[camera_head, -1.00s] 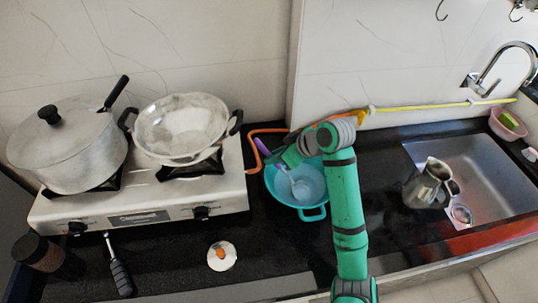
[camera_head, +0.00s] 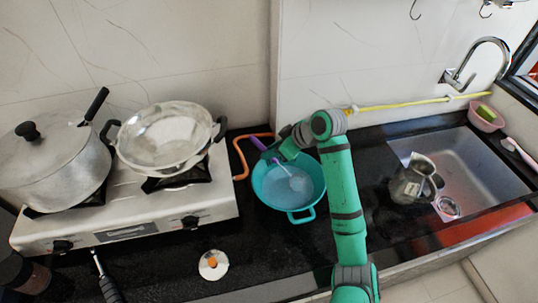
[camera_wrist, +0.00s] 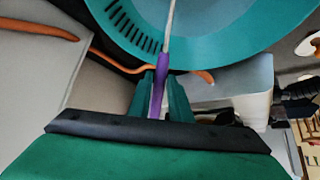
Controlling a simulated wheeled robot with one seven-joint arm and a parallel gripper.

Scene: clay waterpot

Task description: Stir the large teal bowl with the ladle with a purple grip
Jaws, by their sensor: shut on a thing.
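The large teal bowl (camera_head: 259,195) stands on the black counter, right of the stove. My gripper (camera_head: 273,155) is over the bowl's back left rim, shut on the purple grip (camera_head: 258,143) of the ladle. The ladle slants from the grip down to the right, and its pale head (camera_head: 298,183) is inside the bowl. In the wrist view, the purple grip (camera_wrist: 158,98) sits between my fingers. The thin shaft reaches up over the teal bowl (camera_wrist: 225,35). The tip of the ladle is out of that view.
A lidded pot (camera_head: 55,165) and a steel wok (camera_head: 168,140) sit on the stove (camera_head: 125,228) at left. A metal jug (camera_head: 413,182) stands by the sink (camera_head: 470,160) at right. An orange hose (camera_head: 240,160) runs behind the bowl. A small white lid (camera_head: 213,264) lies in front.

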